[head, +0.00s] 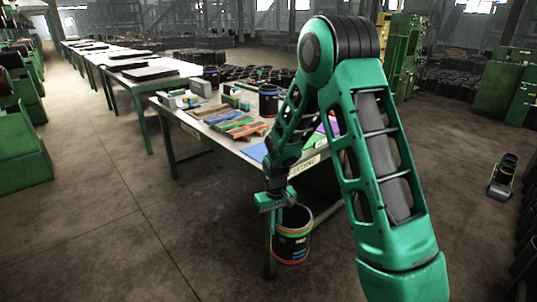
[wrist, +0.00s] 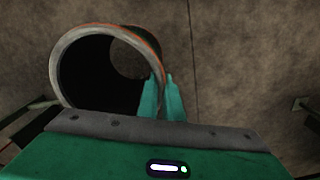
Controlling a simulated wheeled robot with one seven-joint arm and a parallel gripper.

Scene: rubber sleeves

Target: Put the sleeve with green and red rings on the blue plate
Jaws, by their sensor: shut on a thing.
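My gripper (head: 276,202) is shut on the wall of a dark sleeve (head: 292,246), beside the near end of the table and above the floor. A blue plate (head: 253,152) lies near the table's front edge, partly hidden by my arm.
The table (head: 205,137) holds another dark sleeve (head: 268,101), several coloured strips (head: 238,125) and small blocks. My arm covers its right part. A small cart (head: 503,178) stands on the floor at right. The floor at left is clear.

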